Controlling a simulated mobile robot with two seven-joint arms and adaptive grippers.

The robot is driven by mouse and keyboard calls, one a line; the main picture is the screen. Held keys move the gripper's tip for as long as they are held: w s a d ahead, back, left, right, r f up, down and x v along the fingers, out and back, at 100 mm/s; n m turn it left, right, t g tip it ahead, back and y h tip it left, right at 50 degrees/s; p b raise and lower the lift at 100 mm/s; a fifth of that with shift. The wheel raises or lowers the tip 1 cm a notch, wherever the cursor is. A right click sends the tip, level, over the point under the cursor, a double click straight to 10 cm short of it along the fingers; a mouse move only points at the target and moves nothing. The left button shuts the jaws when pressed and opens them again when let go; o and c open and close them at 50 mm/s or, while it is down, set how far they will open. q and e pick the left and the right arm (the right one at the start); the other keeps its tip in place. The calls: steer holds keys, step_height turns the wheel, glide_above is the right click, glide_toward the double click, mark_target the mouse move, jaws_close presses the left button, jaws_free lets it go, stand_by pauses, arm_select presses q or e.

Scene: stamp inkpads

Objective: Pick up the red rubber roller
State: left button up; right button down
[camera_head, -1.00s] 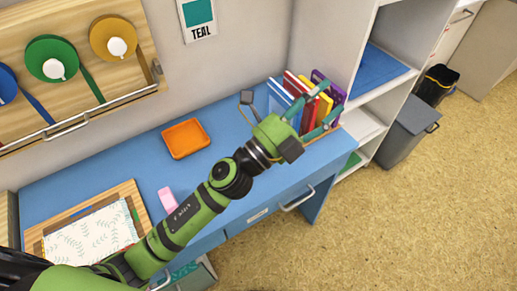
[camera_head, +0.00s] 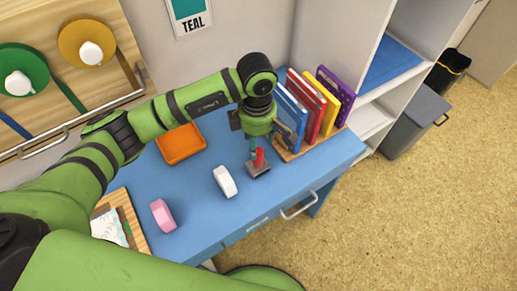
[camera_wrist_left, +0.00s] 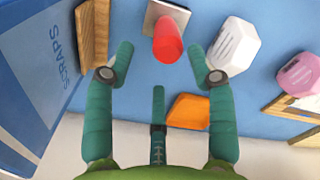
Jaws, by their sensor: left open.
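The red rubber roller (camera_head: 260,157) shows as a red upright cylinder on a grey square base (camera_head: 259,172) on the blue table. In the left wrist view the red roller (camera_wrist_left: 168,40) appears end-on, just beyond and between the fingertips. My left gripper (camera_head: 258,143) points down over it, open, with its fingers (camera_wrist_left: 163,68) spread to either side. The gripper hides the roller's upper part in the head view. I cannot tell whether a finger touches it. My right gripper is not in view.
A wooden rack (camera_head: 292,154) of upright coloured books stands close right of the gripper. A white block (camera_head: 225,181), a pink block (camera_head: 163,215) and an orange tray (camera_head: 181,143) lie to the left. A wooden board (camera_head: 131,222) is at the table's left. The blue table's (camera_head: 195,200) front edge is near.

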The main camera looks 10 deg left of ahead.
mark_target(258, 152)
arm_select(q)
steer(key=shift+f+p, duration=0.45)
steer(key=shift+f, duration=0.4)
steer(key=shift+s+d+f+p, duration=0.25)
steer(key=shift+s+f+p, duration=0.45)
steer(key=shift+s+p, duration=0.15)
step_height(258, 152, down, 3)
steer(key=shift+w+r, duration=0.15)
steer(key=shift+w+f, duration=0.15)
steer(key=shift+f, duration=0.3)
steer(key=shift+c, duration=0.8)
steer(key=c, duration=0.7)
jaws_close()
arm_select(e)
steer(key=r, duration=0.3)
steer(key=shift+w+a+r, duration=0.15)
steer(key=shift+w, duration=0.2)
